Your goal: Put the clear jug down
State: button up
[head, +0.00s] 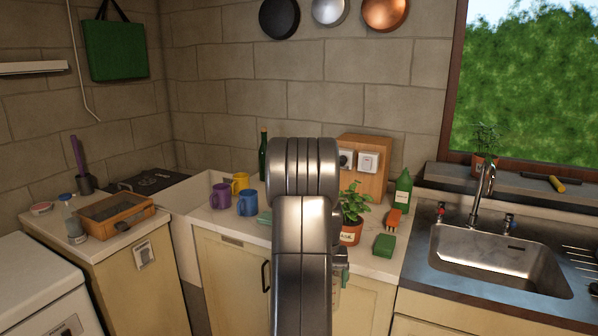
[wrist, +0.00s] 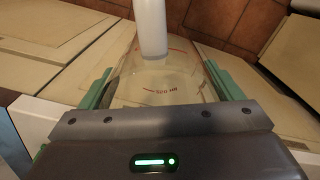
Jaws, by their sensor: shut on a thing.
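The clear jug (wrist: 165,88) is see-through with red markings and shows in the wrist view between the two green fingers of my gripper (wrist: 160,80). My gripper is shut on it, one finger on each side. The jug is in front of the cabinet fronts and above the floor in the wrist view. In the head view my arm hides most of the gripper and jug. A white cylinder (wrist: 151,28) overlaps the jug's far side in the wrist view; I cannot tell what it belongs to.
The counter (head: 378,266) holds purple (head: 221,195), blue (head: 247,203) and yellow (head: 240,182) mugs, a potted plant (head: 352,213), a green bottle (head: 403,190) and a green block (head: 384,245). A sink (head: 495,258) is at right. A wooden-framed box (head: 116,215) stands on the left counter.

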jog(key=s+a+f, duration=0.3)
jog(key=a+f, duration=0.1)
jog(key=f, duration=0.2)
jog(key=s+a+f, duration=0.3)
jog(key=f, duration=0.4)
jog(key=shift+s+a+n, duration=0.15)
jog(key=shift+a+n, duration=0.15)
jog(key=shift+a, duration=0.05)
